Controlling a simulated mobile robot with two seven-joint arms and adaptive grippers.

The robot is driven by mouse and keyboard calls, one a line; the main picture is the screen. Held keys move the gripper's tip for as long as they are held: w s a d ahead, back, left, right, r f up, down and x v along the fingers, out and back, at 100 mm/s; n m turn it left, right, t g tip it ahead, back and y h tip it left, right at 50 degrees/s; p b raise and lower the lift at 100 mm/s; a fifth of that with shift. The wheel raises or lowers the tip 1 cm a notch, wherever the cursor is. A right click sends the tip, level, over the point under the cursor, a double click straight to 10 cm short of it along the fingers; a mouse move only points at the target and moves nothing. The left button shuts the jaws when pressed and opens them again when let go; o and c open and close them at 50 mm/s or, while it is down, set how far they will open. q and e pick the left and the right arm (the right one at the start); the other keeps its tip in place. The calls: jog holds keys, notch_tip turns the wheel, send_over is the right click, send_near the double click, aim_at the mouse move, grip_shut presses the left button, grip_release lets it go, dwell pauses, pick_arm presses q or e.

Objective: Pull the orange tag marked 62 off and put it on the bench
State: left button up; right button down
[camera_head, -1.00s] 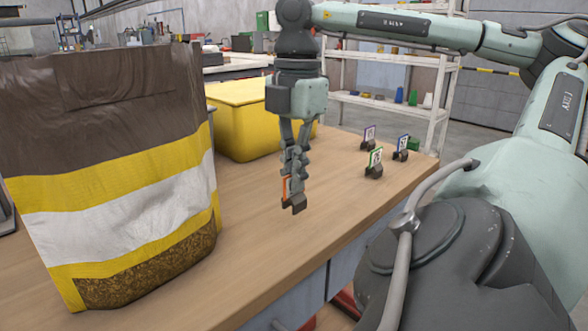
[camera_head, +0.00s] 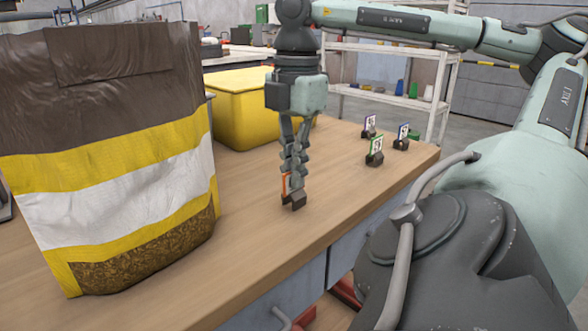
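The orange-edged tag (camera_head: 286,183) stands on a small dark holder (camera_head: 294,201) on the wooden bench (camera_head: 250,232); its number is hidden. My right gripper (camera_head: 291,186) points straight down over it, with its fingers close together around the tag's upper part. I cannot tell whether the fingers press on the tag. The tag still sits low, at its holder. My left gripper is out of the picture.
A large pellet bag (camera_head: 110,160) fills the left. A yellow bin (camera_head: 235,108) stands behind my gripper. Purple (camera_head: 369,124), blue (camera_head: 402,133) and green (camera_head: 375,149) tags stand in holders at the right. Bench surface is bare between the bag and my gripper.

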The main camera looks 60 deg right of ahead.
jog(key=shift+f, duration=0.2)
jog(key=shift+f+b, duration=0.25)
jog(key=shift+b, duration=0.2)
jog(key=c, duration=1.6)
grip_release()
jog(key=shift+c, duration=0.2)
jog(key=shift+r, duration=0.15)
